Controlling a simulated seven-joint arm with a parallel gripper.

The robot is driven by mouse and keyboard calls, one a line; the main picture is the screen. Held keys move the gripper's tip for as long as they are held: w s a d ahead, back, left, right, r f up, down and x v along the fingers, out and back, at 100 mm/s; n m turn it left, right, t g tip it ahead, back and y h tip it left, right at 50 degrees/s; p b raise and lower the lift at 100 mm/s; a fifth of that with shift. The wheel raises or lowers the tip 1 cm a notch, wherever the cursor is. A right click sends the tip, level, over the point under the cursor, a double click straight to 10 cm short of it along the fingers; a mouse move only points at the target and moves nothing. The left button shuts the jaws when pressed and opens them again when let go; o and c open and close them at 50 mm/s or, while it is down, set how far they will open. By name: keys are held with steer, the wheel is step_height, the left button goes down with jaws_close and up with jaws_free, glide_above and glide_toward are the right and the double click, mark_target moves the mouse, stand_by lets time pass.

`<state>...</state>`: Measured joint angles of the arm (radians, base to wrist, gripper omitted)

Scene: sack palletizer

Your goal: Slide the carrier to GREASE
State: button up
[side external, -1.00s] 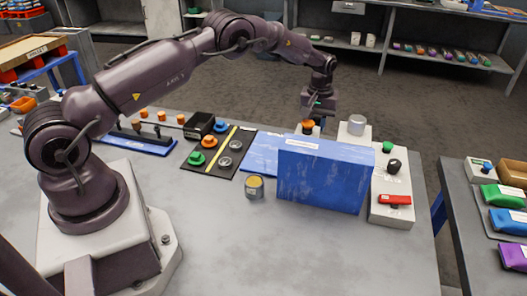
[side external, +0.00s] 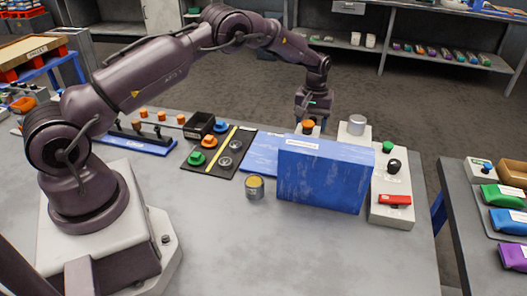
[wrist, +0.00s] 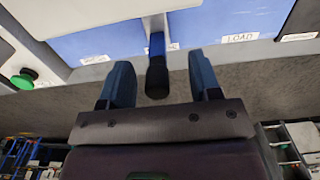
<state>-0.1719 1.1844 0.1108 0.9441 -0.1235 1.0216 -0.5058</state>
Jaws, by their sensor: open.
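In the wrist view a dark round-ended handle (wrist: 157,78) stands between the two fingers of my gripper (wrist: 160,72), with a gap on each side. The handle appears to belong to the carrier, whose body I cannot make out. Behind it is a blue panel (wrist: 222,27) with several white labels. The right label reads LOAD (wrist: 240,38); the others are partly hidden or unreadable, and I cannot pick out GREASE. In the side view my gripper (side external: 311,113) is open behind the upright blue panel (side external: 322,178), which hides the area behind it.
An orange knob (side external: 308,126) shows just above the panel's top edge. To the right is a pale control box (side external: 391,213) with green, black and red controls. A small tin (side external: 254,187) stands left of the panel. The front tabletop (side external: 270,250) is clear.

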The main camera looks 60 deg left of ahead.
steer(key=shift+a+r, duration=0.1)
stand_by(0.3)
steer(key=shift+r, duration=2.15)
steer(key=shift+r, duration=0.15)
steer(key=shift+r, duration=1.6)
